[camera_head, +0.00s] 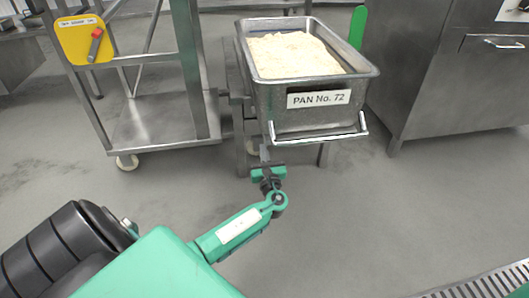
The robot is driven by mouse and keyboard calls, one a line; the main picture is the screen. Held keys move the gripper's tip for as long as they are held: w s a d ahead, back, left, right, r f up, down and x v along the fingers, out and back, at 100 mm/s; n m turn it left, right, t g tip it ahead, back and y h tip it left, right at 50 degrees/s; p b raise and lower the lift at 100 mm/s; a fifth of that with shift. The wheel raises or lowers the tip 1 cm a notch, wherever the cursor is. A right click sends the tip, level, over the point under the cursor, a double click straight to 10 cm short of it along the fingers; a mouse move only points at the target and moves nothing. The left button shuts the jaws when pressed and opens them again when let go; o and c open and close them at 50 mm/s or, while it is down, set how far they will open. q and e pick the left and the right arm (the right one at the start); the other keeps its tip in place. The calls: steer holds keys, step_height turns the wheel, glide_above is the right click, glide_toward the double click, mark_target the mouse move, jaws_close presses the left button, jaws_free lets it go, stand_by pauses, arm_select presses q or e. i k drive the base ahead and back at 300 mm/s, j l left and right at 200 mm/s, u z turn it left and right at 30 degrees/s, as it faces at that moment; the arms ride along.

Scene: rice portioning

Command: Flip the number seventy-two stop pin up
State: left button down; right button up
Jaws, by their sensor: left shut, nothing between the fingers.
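A steel pan (278,94) labelled "PAN No. 72" holds a pale, rice-like mass and sits on a steel stand. Its wire handle (320,136) hangs at the front. My left gripper (264,153) is shut and empty, pointing away from me just below the left end of the handle, in front of the stand; I cannot tell whether it touches anything. A green upright tab (357,27) stands at the pan's back right. I cannot clearly make out a stop pin; the area behind my fingers under the pan is partly hidden.
A wheeled steel trolley (158,118) stands left, with a yellow plate (77,41) bearing a red-and-grey lever (96,43). A steel cabinet (440,75) stands right. A floor drain grate (490,287) is at lower right. The floor right of my arm is clear.

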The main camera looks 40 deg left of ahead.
mark_target(309, 84)
steer(key=k+j, duration=0.35)
steer(key=j, duration=0.15)
steer(key=k+j, duration=0.4)
steer(key=j, duration=0.1)
